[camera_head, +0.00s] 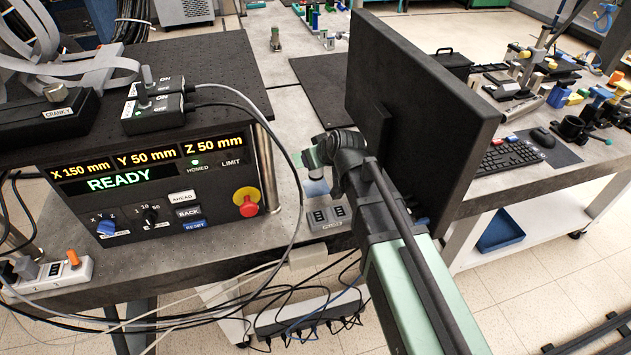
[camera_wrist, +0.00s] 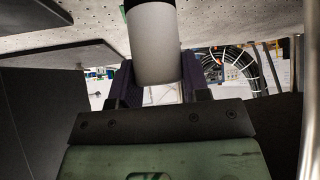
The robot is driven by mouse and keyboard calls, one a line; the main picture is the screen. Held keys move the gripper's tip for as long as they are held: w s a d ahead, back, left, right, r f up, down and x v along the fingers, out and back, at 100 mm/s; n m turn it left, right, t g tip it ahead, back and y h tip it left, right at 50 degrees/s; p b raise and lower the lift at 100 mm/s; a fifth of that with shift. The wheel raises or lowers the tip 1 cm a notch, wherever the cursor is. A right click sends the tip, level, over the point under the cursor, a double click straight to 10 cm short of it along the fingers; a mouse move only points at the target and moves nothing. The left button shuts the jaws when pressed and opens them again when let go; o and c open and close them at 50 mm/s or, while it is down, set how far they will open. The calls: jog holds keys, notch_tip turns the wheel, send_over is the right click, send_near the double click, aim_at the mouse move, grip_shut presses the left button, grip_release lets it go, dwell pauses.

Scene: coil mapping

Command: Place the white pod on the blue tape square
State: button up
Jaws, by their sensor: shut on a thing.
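My gripper (camera_wrist: 158,82) is shut on a pale grey-white cylinder with a dark end, which I take as the white pod (camera_wrist: 154,48); dark jaws sit on both sides of it in the wrist view. In the head view my gripper (camera_head: 320,152) is over the grey bench, left of the monitor, and hides much of what it holds. A small bluish patch (camera_head: 316,188), perhaps the blue tape square, shows on the bench just below the gripper. I cannot tell the gap between pod and bench.
A large black monitor (camera_head: 420,95) stands close to the right of my arm. The control panel (camera_head: 155,185) with a red stop button (camera_head: 247,203) is at the left. Loose cables cross nearby.

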notch_tip(320, 180, down, 4)
jog(key=b, duration=0.4)
jog(key=shift+f+b, duration=0.25)
jog(key=shift+b, duration=0.05)
jog(key=shift+r, duration=0.3)
jog(key=shift+f, duration=0.2)
jog(key=o, duration=1.1)
jog(key=shift+c, duration=0.2)
jog(key=shift+r, duration=0.1)
jog(key=shift+s+r+p, duration=0.1)
jog(key=shift+r+p, duration=0.2)
jog(key=shift+p, duration=0.2)
jog(key=p+v, duration=0.8)
jog(key=v, duration=0.3)
jog(key=shift+s+r, duration=0.2)
